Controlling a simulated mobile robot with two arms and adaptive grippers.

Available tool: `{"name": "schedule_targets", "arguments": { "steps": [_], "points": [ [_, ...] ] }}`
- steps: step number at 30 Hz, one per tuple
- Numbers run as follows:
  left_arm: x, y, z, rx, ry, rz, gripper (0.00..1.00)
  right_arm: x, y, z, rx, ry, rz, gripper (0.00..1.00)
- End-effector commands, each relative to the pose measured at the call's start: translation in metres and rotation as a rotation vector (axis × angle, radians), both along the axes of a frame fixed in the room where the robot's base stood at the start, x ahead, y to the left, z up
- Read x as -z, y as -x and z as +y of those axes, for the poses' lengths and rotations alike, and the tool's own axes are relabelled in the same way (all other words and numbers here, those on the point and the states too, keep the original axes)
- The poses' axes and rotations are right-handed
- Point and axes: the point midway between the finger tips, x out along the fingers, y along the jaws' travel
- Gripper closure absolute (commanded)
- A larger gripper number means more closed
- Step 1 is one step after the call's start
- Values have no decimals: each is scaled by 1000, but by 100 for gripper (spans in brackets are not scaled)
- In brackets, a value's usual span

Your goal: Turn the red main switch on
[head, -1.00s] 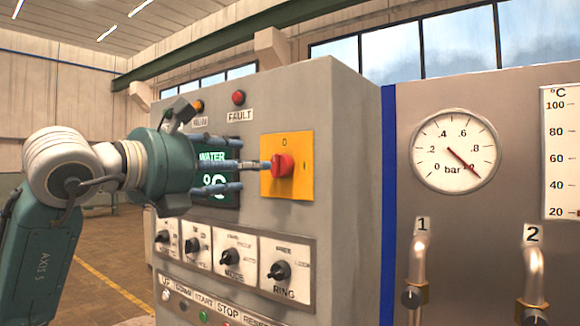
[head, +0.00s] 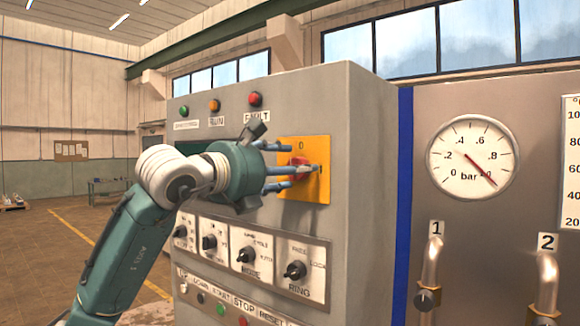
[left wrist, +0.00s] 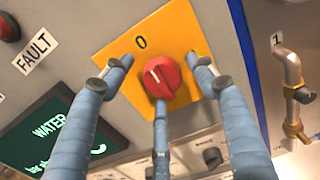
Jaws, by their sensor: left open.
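The red main switch (head: 298,160) is a round knob on a yellow plate (head: 318,190) on the grey cabinet's front, partly hidden by my fingers in the head view. The plate carries a 0 at the top and a mark at the right. In the left wrist view the red switch (left wrist: 161,77) shows a pale line that seems to point towards the 0 side. My left gripper (head: 294,168) is open, its fingers (left wrist: 160,84) spread left, right and below the knob. Whether a finger touches it I cannot tell. My right gripper is out of view.
Below the plate are several black selector knobs, including RING (head: 295,270), and a row of push buttons. A FAULT lamp (head: 255,99) and a display (left wrist: 65,135) sit nearby. A pressure gauge (head: 473,158) and pipes (head: 432,262) stand to the right.

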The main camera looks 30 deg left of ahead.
Motion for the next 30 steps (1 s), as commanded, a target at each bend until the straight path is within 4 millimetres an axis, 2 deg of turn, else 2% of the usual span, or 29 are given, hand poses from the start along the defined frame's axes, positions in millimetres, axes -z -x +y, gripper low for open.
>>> {"name": "schedule_targets", "arguments": {
  "steps": [2, 8, 20, 30],
  "points": [
    [0, 0, 0, 0, 0, 0, 46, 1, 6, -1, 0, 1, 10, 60],
    [0, 0, 0, 1, 0, -1, 86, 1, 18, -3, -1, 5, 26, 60],
    [-3, 1, 0, 0, -59, -12, 86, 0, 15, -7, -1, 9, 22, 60],
    [-5, 2, -1, -2, -307, -35, 86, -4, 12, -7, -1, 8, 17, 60]
  ]
}}
